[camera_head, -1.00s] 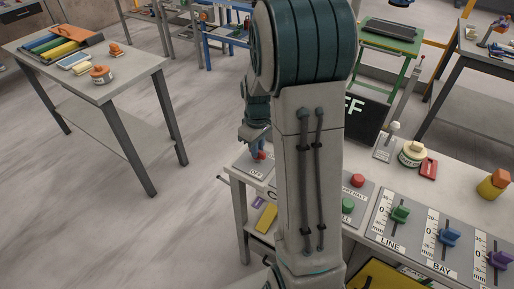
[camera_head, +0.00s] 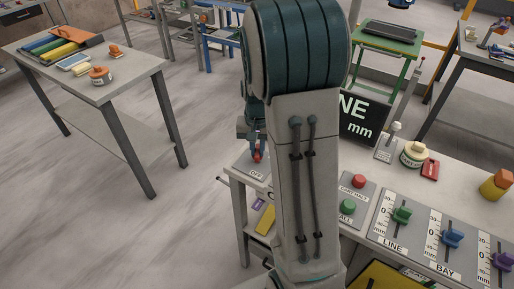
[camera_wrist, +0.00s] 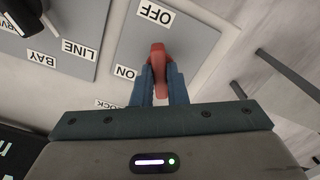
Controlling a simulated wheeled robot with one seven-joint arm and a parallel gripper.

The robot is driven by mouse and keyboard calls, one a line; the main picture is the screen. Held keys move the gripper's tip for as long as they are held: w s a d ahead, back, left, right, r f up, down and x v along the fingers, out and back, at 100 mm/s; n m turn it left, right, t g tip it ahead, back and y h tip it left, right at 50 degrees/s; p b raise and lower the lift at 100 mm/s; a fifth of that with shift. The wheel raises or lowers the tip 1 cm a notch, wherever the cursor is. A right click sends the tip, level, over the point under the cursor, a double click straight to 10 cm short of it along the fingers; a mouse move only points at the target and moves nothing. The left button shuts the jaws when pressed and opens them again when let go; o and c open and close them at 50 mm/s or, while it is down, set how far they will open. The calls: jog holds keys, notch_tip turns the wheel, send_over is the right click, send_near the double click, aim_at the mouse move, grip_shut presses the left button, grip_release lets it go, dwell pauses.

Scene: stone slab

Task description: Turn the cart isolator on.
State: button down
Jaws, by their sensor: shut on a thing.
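The isolator's red handle (camera_wrist: 158,57) stands on a grey plate (camera_wrist: 192,45) with an OFF label (camera_wrist: 154,13) and an ON label (camera_wrist: 125,72). In the wrist view the handle lies between the two blue fingers of my gripper (camera_wrist: 160,78), which are shut on it. Its top end points roughly towards the OFF label. In the head view my gripper (camera_head: 257,149) is at the bench's left end, with a bit of the red handle (camera_head: 258,157) showing at its tips. My arm hides part of the bench.
Right of my arm are a red button (camera_head: 359,181), a green button (camera_head: 347,207) and LINE (camera_head: 402,215), BAY (camera_head: 453,237) and purple (camera_head: 503,260) sliders. A black display (camera_head: 366,119) reads "NE" and "mm", partly hidden. Open floor lies to the left.

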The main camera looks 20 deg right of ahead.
aim_at(257, 151)
jog(key=m, duration=0.5)
jog(key=shift+m+p, duration=0.3)
jog(key=shift+p, duration=0.05)
dwell(0.3)
jog(key=c, duration=1.4)
grip_release()
jog(key=shift+c, duration=0.2)
notch_tip(257, 151, up, 14)
jog(key=shift+s+f, duration=0.1)
